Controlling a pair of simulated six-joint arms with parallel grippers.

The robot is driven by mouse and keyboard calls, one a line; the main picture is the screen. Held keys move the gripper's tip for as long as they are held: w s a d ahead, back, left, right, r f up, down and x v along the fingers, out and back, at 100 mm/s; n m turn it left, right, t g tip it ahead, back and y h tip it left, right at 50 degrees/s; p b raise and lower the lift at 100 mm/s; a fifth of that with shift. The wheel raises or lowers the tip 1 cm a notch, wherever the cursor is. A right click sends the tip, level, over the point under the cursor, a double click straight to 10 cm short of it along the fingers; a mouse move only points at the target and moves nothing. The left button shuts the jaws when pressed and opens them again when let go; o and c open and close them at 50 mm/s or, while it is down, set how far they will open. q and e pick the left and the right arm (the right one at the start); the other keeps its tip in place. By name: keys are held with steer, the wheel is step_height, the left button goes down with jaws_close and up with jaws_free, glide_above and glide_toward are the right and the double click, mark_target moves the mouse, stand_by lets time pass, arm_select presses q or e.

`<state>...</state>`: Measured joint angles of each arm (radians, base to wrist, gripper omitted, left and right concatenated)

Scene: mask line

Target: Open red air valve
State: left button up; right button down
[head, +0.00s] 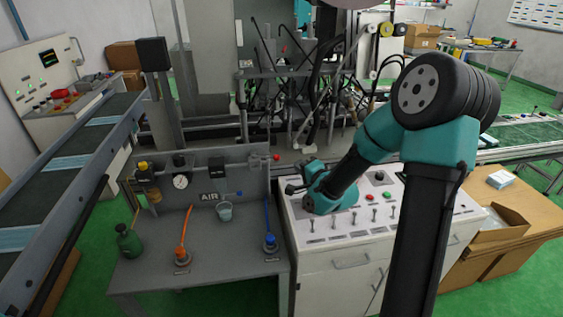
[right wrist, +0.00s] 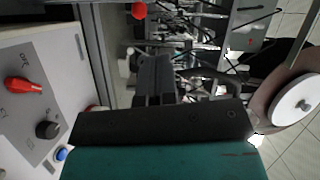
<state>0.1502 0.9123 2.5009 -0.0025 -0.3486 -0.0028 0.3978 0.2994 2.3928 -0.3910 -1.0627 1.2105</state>
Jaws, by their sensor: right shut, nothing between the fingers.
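The red air valve shows as a small red ball-ended handle (head: 277,157) at the upper right edge of the grey AIR panel (head: 209,170). What looks like the same red ball shows at the top of the right wrist view (right wrist: 138,10). My right gripper (head: 291,188) is shut and empty, above the left end of the white control cabinet. It is below and slightly right of the red handle in the head view, apart from it. Its dark fingers (right wrist: 154,80) also show in the right wrist view. My left gripper is not in view.
The white control cabinet (head: 350,258) has several levers and buttons; a red knob (right wrist: 22,85) shows in the right wrist view. Orange (head: 182,256) and blue (head: 270,243) hose fittings and a green bottle (head: 129,240) stand on the grey bench. Machinery fills the back.

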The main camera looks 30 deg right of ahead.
mark_target(278, 159)
steer(key=s+m, duration=0.1)
steer(key=s+a+f+m+g+h, duration=0.1)
steer(key=s, duration=0.1)
steer(key=shift+s+a+f+m, duration=0.1)
steer(key=shift+a+f+m, duration=0.1)
steer(key=shift+m, duration=0.2)
steer(key=x, duration=1.4)
steer(key=shift+d, duration=0.1)
steer(key=shift+w+d, duration=1.1)
